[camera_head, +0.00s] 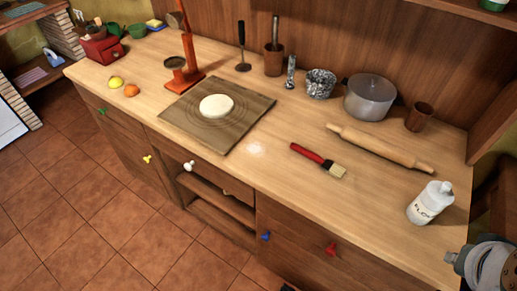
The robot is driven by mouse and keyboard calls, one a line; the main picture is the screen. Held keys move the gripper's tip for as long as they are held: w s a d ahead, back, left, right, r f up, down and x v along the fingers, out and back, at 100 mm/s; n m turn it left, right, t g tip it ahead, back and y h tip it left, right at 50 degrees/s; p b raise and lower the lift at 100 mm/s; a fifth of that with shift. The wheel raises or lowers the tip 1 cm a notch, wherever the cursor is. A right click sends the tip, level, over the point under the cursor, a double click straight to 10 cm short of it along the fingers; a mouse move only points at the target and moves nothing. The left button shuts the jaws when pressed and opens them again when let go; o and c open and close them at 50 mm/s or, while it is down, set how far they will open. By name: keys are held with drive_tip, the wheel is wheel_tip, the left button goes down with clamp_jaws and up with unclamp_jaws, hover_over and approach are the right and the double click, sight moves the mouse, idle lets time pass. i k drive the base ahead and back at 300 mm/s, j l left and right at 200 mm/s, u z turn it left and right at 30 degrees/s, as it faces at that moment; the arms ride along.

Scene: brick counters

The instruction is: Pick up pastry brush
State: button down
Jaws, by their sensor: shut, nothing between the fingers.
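The pastry brush (318,160) lies flat on the wooden counter, right of the middle. It has a red handle pointing to the upper left and pale bristles at its lower right end. Nothing covers it, and it lies apart from the things around it. My gripper's fingers cannot be made out in this view. A grey, rounded part at the bottom right corner looks like a piece of my arm, cut off by the picture edge. Nothing of mine touches the brush.
A white bottle (430,203) stands to the right. A board (185,120) with dough (216,105) lies left. Bare counter surrounds the brush.

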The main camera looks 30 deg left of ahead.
sight(327, 166)
drive_tip(key=j, duration=0.65)
drive_tip(key=k+j, duration=0.1)
drive_tip(key=j, duration=0.5)
